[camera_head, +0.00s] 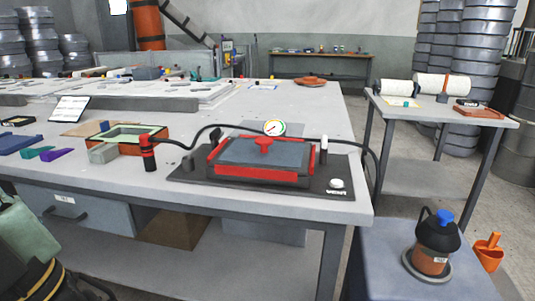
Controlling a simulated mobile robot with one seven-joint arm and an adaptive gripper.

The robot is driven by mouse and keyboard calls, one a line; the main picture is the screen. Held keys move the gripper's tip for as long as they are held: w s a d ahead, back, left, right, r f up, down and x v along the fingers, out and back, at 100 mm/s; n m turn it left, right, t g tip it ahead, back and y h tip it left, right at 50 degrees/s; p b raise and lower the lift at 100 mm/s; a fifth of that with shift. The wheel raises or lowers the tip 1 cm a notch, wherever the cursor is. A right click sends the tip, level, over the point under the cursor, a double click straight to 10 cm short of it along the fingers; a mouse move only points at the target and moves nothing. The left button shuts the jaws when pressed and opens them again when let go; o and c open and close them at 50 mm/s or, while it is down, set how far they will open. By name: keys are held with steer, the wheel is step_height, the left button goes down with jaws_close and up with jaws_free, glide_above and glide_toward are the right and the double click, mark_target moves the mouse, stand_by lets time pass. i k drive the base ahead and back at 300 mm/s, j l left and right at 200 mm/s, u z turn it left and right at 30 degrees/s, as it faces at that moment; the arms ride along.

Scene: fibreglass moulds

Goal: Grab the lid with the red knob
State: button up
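The lid (240,152) is a flat, dark grey-blue rectangular plate. A red knob (263,146) stands up at its middle. It lies level in a red rectangular frame (262,174) on a black base plate (205,182), near the front edge of the large workbench. I cannot tell whether the lid is fastened to the frame. My gripper is not in view, so I cannot tell its state or its distance from the lid.
A round gauge (274,127) stands behind the lid, with a black hose (210,128) arching around it. A black-and-red cylinder (148,153) stands left. Bare floor shows right of the workbench.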

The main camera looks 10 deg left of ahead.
mark_target(266, 153)
steer(key=i+l, duration=0.15)
steer(key=l, duration=0.2)
steer(key=i+l, duration=0.1)
steer(key=l, duration=0.25)
steer(key=i+l+u, duration=0.1)
steer(key=l, duration=0.25)
steer(key=i+l, duration=0.4)
steer(key=i, duration=0.3)
